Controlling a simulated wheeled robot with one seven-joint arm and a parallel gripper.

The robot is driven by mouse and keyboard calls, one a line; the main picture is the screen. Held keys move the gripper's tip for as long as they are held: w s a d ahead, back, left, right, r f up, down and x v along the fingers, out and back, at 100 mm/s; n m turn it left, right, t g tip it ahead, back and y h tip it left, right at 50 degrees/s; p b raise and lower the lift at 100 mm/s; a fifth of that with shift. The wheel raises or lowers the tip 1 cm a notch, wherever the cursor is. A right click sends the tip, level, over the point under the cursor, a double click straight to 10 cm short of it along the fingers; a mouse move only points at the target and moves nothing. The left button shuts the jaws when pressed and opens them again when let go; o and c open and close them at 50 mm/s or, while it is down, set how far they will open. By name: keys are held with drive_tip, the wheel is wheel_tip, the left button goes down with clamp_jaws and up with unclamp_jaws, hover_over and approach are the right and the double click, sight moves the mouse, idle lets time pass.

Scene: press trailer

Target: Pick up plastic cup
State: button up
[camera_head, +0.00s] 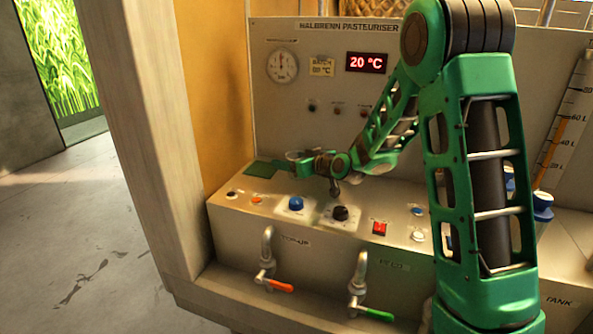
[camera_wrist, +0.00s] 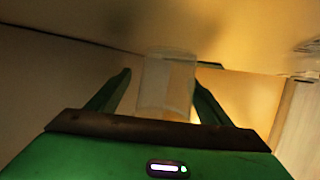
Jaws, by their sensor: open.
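The plastic cup (camera_wrist: 167,82) is pale and see-through in the wrist view. It shows between the two green fingers of my gripper (camera_wrist: 161,78), with a visible gap on the left and the right finger close to its side. In the head view my gripper (camera_head: 305,160) is low over the left part of the console top. My gripper is open; whether a finger touches the cup cannot be told.
The pasteuriser console (camera_head: 225,212) carries a blue knob (camera_head: 296,203), a dark knob (camera_head: 340,213) and a red switch (camera_head: 379,228). An orange-handled tap (camera_head: 273,283) and a green-handled tap (camera_head: 372,312) stick out in front. A wooden post (camera_head: 160,130) stands left. Floor at far left is clear.

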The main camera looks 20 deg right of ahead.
drive_tip(key=c, duration=1.1)
drive_tip(key=shift+r, duration=0.1)
